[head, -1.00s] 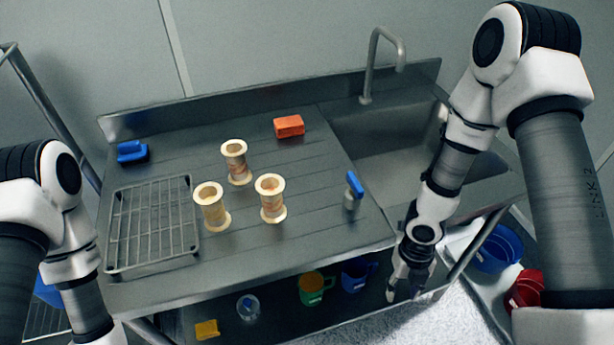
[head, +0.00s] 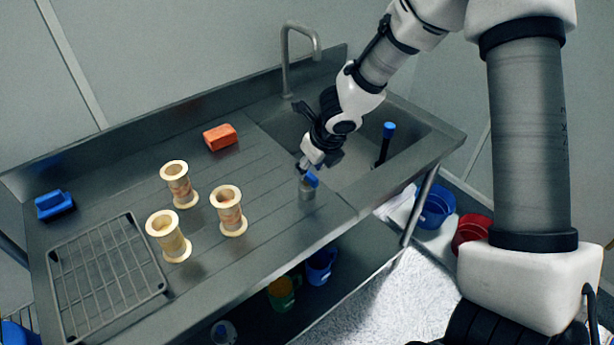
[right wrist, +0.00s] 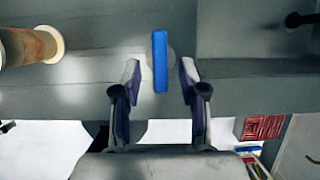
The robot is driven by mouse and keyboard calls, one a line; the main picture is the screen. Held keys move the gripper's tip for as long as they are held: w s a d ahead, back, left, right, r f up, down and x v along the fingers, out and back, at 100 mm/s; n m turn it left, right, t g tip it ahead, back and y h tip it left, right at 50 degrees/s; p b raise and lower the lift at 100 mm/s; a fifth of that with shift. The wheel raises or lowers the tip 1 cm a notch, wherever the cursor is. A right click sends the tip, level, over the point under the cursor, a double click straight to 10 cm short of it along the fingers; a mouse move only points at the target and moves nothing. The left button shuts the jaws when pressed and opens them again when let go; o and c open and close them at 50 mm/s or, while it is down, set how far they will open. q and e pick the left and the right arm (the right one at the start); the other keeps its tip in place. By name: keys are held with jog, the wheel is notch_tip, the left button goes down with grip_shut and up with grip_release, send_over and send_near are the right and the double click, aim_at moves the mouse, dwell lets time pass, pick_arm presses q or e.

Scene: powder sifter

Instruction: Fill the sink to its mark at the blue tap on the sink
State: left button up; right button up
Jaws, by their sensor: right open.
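The sink (head: 345,170) is a grey metal basin at the right of the counter; I cannot make out a mark or water level in it. A bent grey spout (head: 287,65) stands at its back edge. The blue tap (head: 312,180) has a blue lever on a short grey post, left of the basin. My right gripper (head: 308,164) is open just above the tap. In the right wrist view, the blue lever (right wrist: 160,45) lies between the open fingertips (right wrist: 160,75), touching neither finger in the picture. My left gripper is out of view.
A black post with a blue top (head: 388,130) stands in the sink. Three cream spools (head: 229,212), an orange block (head: 220,137), a blue brush-like block (head: 54,206) and a wire rack (head: 107,280) sit on the counter. Blue (head: 434,208) and red (head: 470,233) buckets stand low right.

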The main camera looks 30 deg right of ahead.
aim_at(307, 181)
jog(key=x, duration=0.2)
jog(key=shift+w+a+f+b, duration=0.1)
jog(key=shift+f+b, duration=0.15)
jog(key=shift+b, duration=0.05)
grip_shut()
